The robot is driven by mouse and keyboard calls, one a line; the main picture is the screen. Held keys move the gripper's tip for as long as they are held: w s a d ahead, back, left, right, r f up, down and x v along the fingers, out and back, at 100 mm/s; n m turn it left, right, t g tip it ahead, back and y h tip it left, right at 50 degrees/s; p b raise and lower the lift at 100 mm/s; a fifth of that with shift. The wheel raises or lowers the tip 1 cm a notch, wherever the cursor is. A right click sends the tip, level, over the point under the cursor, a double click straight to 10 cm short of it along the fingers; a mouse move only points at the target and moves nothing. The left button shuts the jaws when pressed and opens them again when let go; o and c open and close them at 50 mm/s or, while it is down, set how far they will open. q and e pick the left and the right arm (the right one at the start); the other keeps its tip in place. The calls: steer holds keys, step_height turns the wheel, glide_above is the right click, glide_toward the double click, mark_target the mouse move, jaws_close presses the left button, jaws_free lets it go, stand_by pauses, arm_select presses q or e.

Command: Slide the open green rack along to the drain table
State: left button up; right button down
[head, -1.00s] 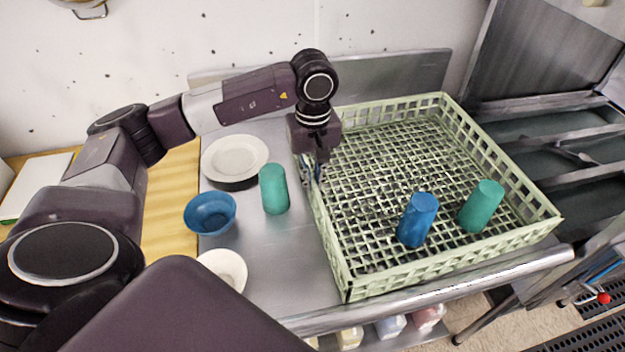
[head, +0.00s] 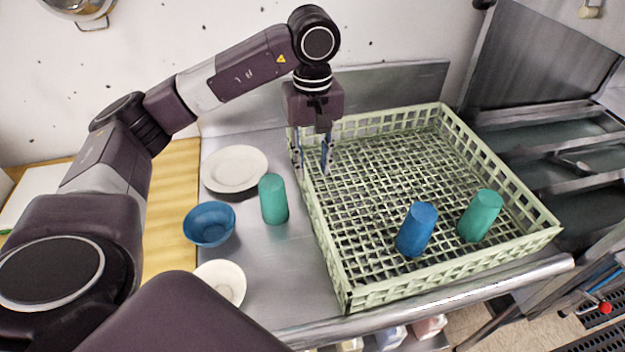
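The open green rack (head: 455,271) is a pale green lattice crate on the steel counter. A blue cup (head: 417,230) and a teal cup (head: 481,215) stand in its front right part, both looking tilted in the view. My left gripper (head: 312,168) is over the rack's left wall near the back corner. Its fingers are apart, one on the outer side and one on the inner side, with nothing clamped. Contact with the rim cannot be told. My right gripper is not in view. A steel structure with dark recesses (head: 545,142) is right of the rack; I cannot tell if it is the drain table.
Left of the rack on the counter (head: 290,270) are a white plate (head: 236,168), a teal cup (head: 273,199), a blue bowl (head: 209,225) and a white bowl (head: 222,280). A steel backsplash (head: 390,90) stands behind. A red knob (head: 605,308) shows at lower right.

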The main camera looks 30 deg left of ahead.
arm_select(q)
steer(key=shift+r, duration=1.6)
